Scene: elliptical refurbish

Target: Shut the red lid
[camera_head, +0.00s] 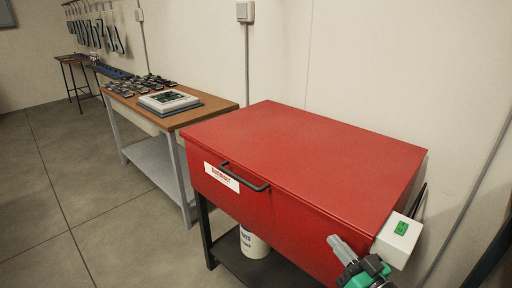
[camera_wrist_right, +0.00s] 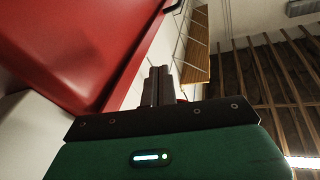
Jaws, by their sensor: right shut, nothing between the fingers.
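The red lid (camera_head: 305,145) lies flat on top of the red parts washer (camera_head: 285,227) and looks shut. A dark bar handle (camera_head: 245,178) is at the front left of the washer, beside a white label. My right gripper (camera_head: 338,245) is shut and empty, in front of the washer's right front, near its lower edge. In the right wrist view its closed fingers (camera_wrist_right: 157,86) point past a large red surface (camera_wrist_right: 80,50) at upper left; contact with it cannot be told. My left gripper is not in view.
A white box with a green switch (camera_head: 398,240) is on the washer's right side, close to my right arm. A white bucket (camera_head: 253,243) stands on the shelf below. A wooden-topped workbench (camera_head: 215,108) with parts stands to the left. Open floor (camera_head: 95,200) lies at the left.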

